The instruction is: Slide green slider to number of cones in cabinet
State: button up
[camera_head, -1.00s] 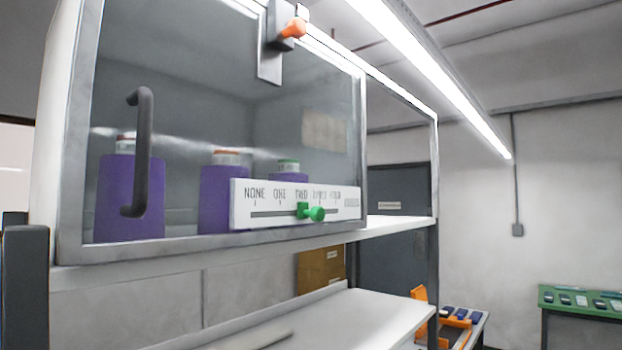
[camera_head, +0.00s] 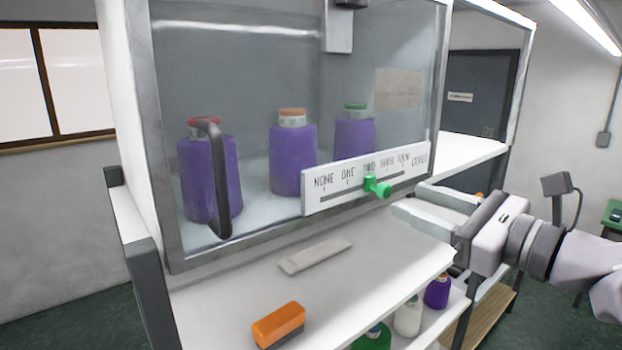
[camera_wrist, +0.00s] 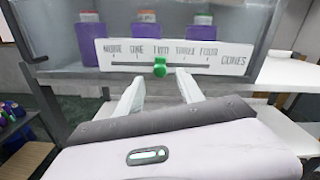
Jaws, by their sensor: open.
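A white label plate (camera_head: 315,203) on the cabinet front reads NONE, ONE, TWO, THREE, FOUR, CONES. The green slider (camera_head: 377,187) sits below TWO; it also shows in the wrist view (camera_wrist: 160,66). My gripper (camera_head: 412,200) is open and empty to the right of the slider. In the wrist view, the slider appears just beyond the gap between the fingertips (camera_wrist: 160,78).
A dark handle (camera_head: 215,180) sticks out at the left of the glass. On the white shelf below lie an orange block (camera_head: 278,325) and a flat grey bar (camera_head: 315,254).

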aim_at(388, 192)
jog(key=x, duration=0.7)
jog(key=shift+p, duration=0.4)
grip_shut()
dwell(0.8)
